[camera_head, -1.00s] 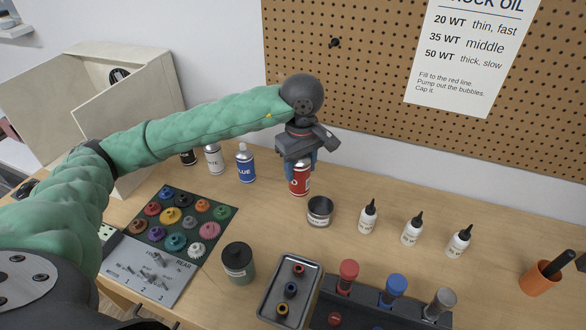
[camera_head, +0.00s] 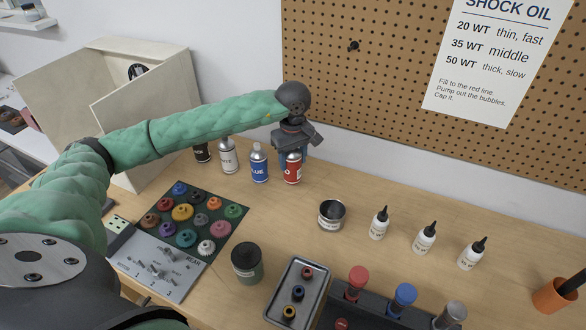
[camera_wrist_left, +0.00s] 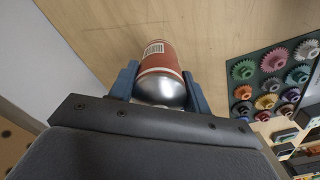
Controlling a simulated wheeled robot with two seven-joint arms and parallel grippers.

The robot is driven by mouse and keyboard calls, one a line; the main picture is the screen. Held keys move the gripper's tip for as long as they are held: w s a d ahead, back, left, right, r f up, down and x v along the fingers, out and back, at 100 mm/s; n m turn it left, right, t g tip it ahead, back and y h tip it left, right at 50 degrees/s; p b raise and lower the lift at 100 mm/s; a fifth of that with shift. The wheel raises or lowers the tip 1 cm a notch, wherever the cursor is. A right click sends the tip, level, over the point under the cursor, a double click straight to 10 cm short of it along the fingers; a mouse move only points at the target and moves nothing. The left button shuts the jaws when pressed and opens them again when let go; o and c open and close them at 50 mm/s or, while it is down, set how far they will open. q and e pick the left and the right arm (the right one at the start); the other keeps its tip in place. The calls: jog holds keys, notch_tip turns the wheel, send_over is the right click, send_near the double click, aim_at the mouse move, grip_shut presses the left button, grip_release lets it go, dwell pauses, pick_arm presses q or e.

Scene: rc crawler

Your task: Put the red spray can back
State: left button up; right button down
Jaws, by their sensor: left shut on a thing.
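The red spray can (camera_head: 293,170) stands upright on the bench, at the right end of a row of spray cans, just right of the blue can (camera_head: 259,164). My left gripper (camera_head: 303,152) is over it from behind and above. In the left wrist view the blue fingers (camera_wrist_left: 163,90) are on both sides of the can's silver top, and the red body (camera_wrist_left: 158,58) with a barcode shows beyond. Whether its base touches the wood cannot be told for sure. My right gripper is not in view.
A white can (camera_head: 228,156) and a black can (camera_head: 201,153) stand left of the blue one. A gear mat (camera_head: 223,233), a dark jar (camera_head: 247,262), an open tin (camera_head: 332,214) and several dropper bottles (camera_head: 379,223) stand in front. A pegboard (camera_head: 400,130) rises behind.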

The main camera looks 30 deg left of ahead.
aim_at(293, 169)
pick_arm(q)
notch_tip(293, 169, down, 4)
jog(key=shift+r, duration=0.2)
jog(key=shift+f, duration=0.15)
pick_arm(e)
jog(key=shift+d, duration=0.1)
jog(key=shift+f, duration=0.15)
pick_arm(q)
jog(key=shift+f, duration=0.1)
jog(key=o, duration=1.1)
jog(key=shift+o, duration=0.3)
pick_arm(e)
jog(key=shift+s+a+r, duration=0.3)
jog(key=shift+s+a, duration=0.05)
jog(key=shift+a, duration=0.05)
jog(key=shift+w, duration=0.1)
